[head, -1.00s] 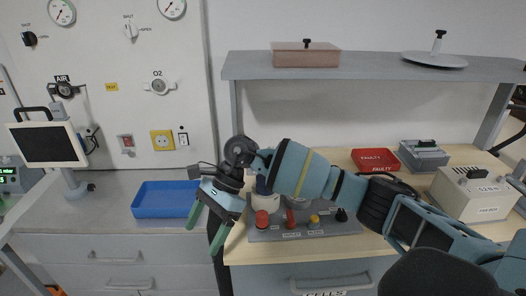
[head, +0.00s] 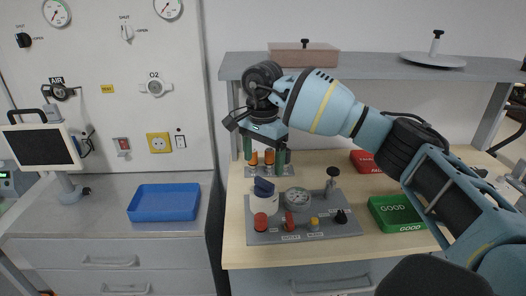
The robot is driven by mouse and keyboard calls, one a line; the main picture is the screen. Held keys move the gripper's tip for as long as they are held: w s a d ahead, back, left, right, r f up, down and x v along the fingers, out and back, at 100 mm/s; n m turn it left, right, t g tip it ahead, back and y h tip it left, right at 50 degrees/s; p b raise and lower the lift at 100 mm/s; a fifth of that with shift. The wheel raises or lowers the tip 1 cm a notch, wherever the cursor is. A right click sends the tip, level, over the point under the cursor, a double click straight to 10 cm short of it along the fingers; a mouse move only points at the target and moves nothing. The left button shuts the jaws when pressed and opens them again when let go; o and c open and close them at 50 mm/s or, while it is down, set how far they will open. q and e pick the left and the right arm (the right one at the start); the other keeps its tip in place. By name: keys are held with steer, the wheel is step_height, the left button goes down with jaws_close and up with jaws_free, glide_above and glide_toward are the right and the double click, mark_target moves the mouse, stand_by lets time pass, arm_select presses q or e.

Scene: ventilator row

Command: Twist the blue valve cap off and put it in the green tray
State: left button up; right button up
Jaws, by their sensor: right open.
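The dark blue valve cap (head: 264,187) sits on top of a white round body at the left of a grey fixture board (head: 338,230) on the wooden bench. The green tray (head: 398,226), marked GOOD, stands to the right of the board, partly covered by my right arm; I cannot see all of its inside. My right gripper (head: 265,154) is open, with green fingertips pointing down. In the picture it is above and behind the blue cap, apart from it, with nothing held. My left gripper is out of view.
The board also carries a gauge (head: 296,198), a T-handle (head: 331,181) and red, yellow and black knobs. A rack with orange pieces (head: 269,157) stands behind. A red tray (head: 364,161) lies behind my arm. A shelf (head: 375,68) hangs above. A blue tray (head: 165,203) is at left.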

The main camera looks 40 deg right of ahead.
mark_target(264, 182)
step_height(264, 182, down, 5)
steer(key=shift+f, duration=0.5)
steer(key=shift+c, duration=0.3)
steer(key=c, duration=1)
steer(key=o, duration=0.3)
steer(key=shift+c, duration=1)
steer(key=n, duration=0.3)
steer(key=shift+s, duration=0.1)
steer(key=shift+n, duration=0.9)
